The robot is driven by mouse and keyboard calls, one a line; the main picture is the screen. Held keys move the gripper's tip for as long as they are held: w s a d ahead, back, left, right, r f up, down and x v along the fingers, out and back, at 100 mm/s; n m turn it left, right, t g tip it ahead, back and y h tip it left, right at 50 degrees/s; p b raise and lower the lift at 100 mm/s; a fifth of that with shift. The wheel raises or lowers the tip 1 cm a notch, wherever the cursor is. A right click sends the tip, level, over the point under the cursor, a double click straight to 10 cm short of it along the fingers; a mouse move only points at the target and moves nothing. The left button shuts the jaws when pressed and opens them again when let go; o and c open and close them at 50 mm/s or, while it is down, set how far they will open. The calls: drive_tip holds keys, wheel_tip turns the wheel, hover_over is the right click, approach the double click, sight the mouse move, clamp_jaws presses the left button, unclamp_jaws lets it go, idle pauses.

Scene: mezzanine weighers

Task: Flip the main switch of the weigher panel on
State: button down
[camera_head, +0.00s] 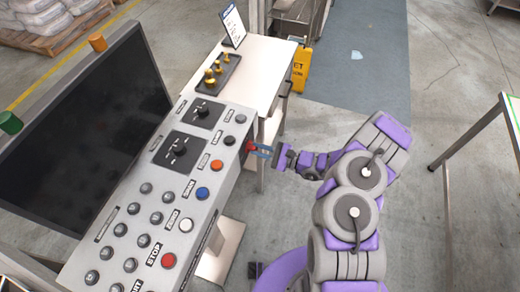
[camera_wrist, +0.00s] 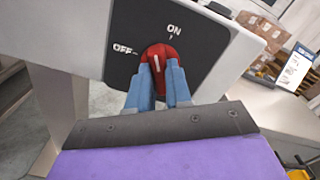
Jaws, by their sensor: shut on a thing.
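The weigher panel (camera_head: 215,205) is a long light-grey console in the head view. Its main switch is a red rotary knob (camera_head: 250,147) on the panel's side face, and it also shows in the wrist view (camera_wrist: 160,56) on a black plate (camera_wrist: 203,35). The plate reads ON above and to the right of the knob and OFF to its left. The knob's white mark points roughly upward, between the two labels. My gripper (camera_head: 263,151) has its blue fingers shut on the knob from both sides, in the wrist view too (camera_wrist: 159,84). The fingers hide the knob's lower part.
A dark screen (camera_head: 85,125) stands behind the panel's buttons. A pale table (camera_head: 265,65) beyond the panel holds a black tray with brass weights (camera_head: 218,75) and a sign (camera_head: 232,25). A yellow floor sign (camera_head: 301,68) stands behind it. The floor to the right is mostly clear.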

drive_tip(key=m, duration=0.6)
drive_tip(key=shift+w, duration=0.1)
idle(0.5)
drive_tip(key=c, duration=1)
unclamp_jaws()
drive_tip(key=shift+c, duration=0.2)
drive_tip(key=p+v, duration=0.3)
drive_tip(key=v, duration=1.4)
drive_tip(key=shift+d, duration=0.3)
